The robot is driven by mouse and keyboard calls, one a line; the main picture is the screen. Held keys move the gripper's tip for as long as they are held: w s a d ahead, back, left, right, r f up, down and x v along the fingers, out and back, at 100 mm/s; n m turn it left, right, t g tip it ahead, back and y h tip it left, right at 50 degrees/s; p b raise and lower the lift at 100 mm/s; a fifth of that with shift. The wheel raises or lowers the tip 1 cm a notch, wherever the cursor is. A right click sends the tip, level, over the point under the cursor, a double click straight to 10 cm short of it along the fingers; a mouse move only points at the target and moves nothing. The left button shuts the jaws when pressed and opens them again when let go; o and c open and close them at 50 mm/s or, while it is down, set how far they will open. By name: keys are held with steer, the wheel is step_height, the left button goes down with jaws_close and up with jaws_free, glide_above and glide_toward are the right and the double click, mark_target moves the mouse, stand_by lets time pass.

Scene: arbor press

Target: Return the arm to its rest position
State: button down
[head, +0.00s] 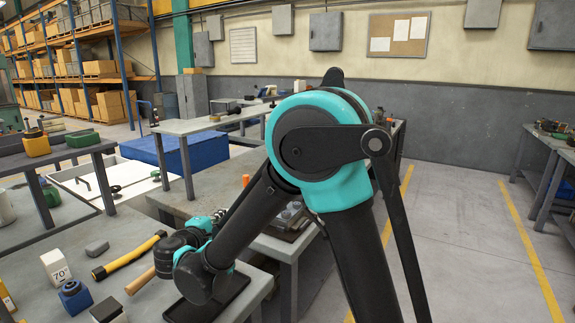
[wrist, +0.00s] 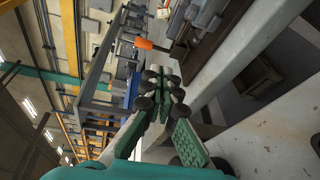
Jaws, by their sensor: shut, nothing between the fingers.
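My arm is folded in front of the head camera, its large teal and black joint filling the middle of the view. Its forearm runs down to a black wrist over the bench at lower centre. In the wrist view my gripper (wrist: 160,75) shows with green pads and dark knuckles. Its fingers are together with nothing between them. The gripper points past a bench edge, with an orange-tipped part (wrist: 148,44) beyond it. In the head view the fingers are largely hidden by the wrist and arm.
On the near bench lie a yellow-and-black tool handle (head: 130,257), a white block marked 70 (head: 56,267), a blue container (head: 75,297) and a dark tray (head: 232,290). An orange tip (head: 246,180) rises behind the arm. Open floor (head: 465,230) lies to the right.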

steer(key=w+d+f+m+g, duration=0.1)
steer(key=d, duration=0.3)
steer(key=d+f+m+g+h, duration=0.1)
steer(key=d, duration=0.3)
steer(key=w+d+f+g, duration=0.1)
steer(key=d, duration=0.4)
steer(key=shift+w+f+m, duration=0.2)
steer(key=shift+w+m, duration=0.1)
steer(key=shift+m, duration=0.1)
steer(key=s+d+f+m+g, duration=0.2)
steer(key=d+f+m+g, duration=0.15)
steer(key=d, duration=0.95)
steer(key=s+d+f+m+g+y, duration=0.2)
steer(key=s+d+f+m, duration=0.3)
steer(key=s, duration=0.4)
steer(key=s+d+f+m+g+y, duration=0.3)
steer(key=s+d+f+m, duration=0.2)
steer(key=s+d, duration=0.3)
steer(key=shift+s+f, duration=0.15)
steer(key=shift+s, duration=0.55)
